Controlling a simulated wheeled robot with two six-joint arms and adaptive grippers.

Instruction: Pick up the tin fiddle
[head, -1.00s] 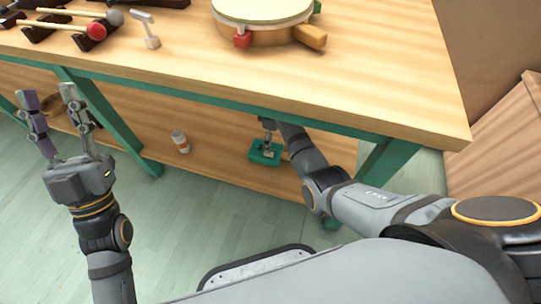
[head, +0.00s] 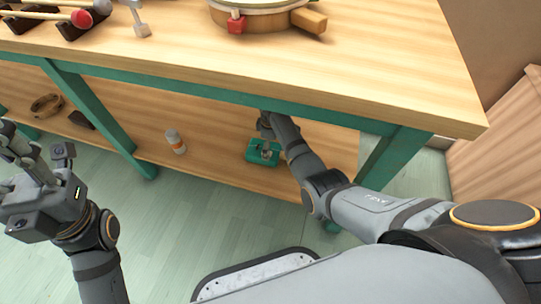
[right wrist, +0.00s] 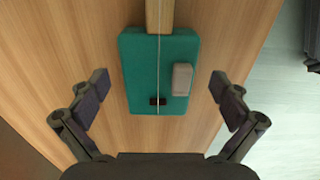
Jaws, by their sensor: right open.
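The tin fiddle is a green box-shaped body (head: 254,156) with a wooden neck, lying on the lower shelf under the table. In the right wrist view the green body (right wrist: 145,62) shows a string, a grey block and a small dark piece, with the neck running off the top. My right gripper (right wrist: 161,84) is open, one finger on each side of the body, with gaps on both sides. In the head view my right gripper (head: 266,146) is over the fiddle and hides part of it. My left gripper (head: 38,152) is open and empty at the left edge.
The tabletop (head: 350,60) overhangs the shelf (head: 215,170), with green legs and rail around my right arm. A round wooden ring (head: 47,104) lies farther left. A drum (head: 262,20) and mallets (head: 82,18) are above.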

